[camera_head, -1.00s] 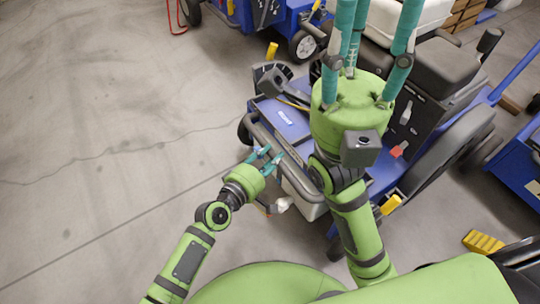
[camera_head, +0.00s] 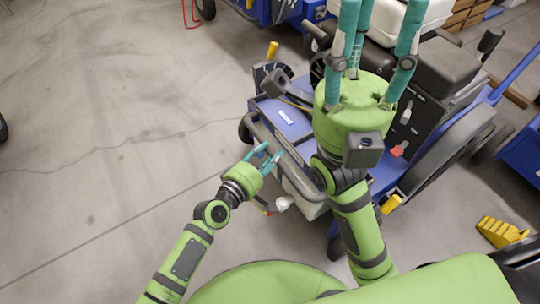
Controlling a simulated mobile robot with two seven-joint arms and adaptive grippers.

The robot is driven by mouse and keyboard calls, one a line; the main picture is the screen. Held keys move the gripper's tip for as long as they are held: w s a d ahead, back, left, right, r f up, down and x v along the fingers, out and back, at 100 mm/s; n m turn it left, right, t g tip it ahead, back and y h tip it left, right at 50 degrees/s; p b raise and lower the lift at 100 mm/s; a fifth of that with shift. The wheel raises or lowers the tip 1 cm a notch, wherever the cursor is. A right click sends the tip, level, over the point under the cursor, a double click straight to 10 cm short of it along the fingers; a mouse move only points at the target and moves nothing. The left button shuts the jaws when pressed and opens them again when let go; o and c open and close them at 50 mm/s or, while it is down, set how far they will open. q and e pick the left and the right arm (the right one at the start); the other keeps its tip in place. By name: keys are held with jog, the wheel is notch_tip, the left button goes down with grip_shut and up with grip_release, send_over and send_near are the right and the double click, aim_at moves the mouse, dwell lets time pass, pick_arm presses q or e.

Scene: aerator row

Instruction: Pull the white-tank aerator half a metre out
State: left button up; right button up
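The white-tank aerator is a blue machine (camera_head: 287,124) with a grey front bar (camera_head: 296,176), a black seat and a white tank (camera_head: 428,14) at the top. My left gripper (camera_head: 269,153) has its teal fingers at the front bar and looks shut on it; the undersides of the fingers are hidden. My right gripper (camera_head: 376,42) is raised over the machine, with its teal fingers spread and nothing between them. It and its arm hide the middle of the aerator.
Another blue machine (camera_head: 285,8) stands behind, and one more (camera_head: 524,158) at the right edge. A yellow wedge (camera_head: 500,232) lies on the floor at lower right. A dark wheel (camera_head: 2,128) shows at the left edge. The concrete floor at left is largely clear.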

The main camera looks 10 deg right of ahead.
pick_arm(q)
jog(key=shift+a+f, duration=0.2)
jog(key=shift+f, duration=0.1)
jog(key=shift+s+d, duration=0.1)
jog(key=v, duration=1.2)
jog(key=shift+r, duration=0.4)
